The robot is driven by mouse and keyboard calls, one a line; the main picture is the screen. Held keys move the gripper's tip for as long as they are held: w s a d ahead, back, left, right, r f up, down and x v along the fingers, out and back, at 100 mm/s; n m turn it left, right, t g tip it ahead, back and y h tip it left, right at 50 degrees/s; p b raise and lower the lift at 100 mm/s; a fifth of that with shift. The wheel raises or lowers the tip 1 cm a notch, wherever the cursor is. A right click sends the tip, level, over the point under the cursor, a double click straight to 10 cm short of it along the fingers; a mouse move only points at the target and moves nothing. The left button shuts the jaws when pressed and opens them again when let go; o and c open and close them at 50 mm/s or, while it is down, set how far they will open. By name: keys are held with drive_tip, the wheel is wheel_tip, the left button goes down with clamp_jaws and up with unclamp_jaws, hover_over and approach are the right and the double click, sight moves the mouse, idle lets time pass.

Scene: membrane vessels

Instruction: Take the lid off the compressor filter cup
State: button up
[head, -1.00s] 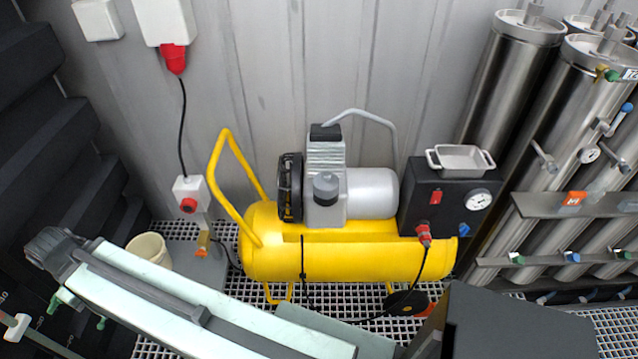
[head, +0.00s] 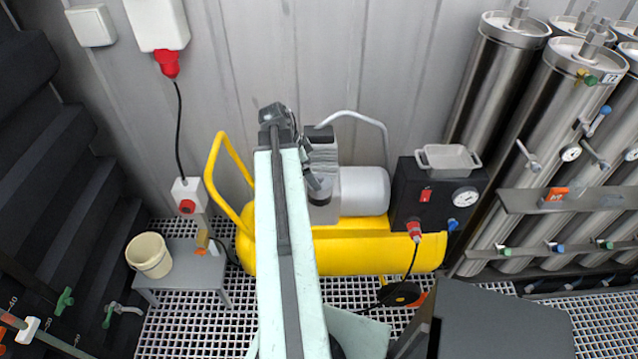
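The yellow compressor (head: 375,252) stands on the grating against the wall. Its filter cup with the dark grey lid (head: 320,190) is on the front of the grey pump block, just right of my arm. My arm hides part of it, and I cannot tell whether the lid is seated. My pale green arm rises from the bottom of the picture across the compressor's left part, its dark joint beside the pump block. My gripper cannot be made out, so its opening and any hold are hidden.
A grey tray (head: 448,158) sits on the black gauge box (head: 408,190) at the right. A cream bucket (head: 149,256) stands on a low grey table (head: 198,268) at the left. Steel vessels (head: 495,85) fill the right side; dark steps (head: 50,150) flank the left.

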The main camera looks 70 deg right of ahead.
sight(318, 176)
drive_tip(key=shift+b+x, duration=1.2)
drive_tip(key=shift+x, duration=0.05)
drive_tip(key=b+x, duration=0.1)
drive_tip(key=x, duration=0.1)
drive_tip(key=b+x, duration=0.1)
drive_tip(key=b, duration=0.1)
drive_tip(key=b+x, duration=0.2)
drive_tip(key=shift+w+d+f, duration=0.15)
drive_tip(key=shift+w+f, duration=0.05)
drive_tip(key=shift+f, duration=0.2)
drive_tip(key=shift+r, duration=0.2)
drive_tip(key=c, duration=1.4)
wheel_tip(318, 176, up, 10)
drive_tip(key=p, duration=1)
drive_tip(key=shift+r, duration=0.2)
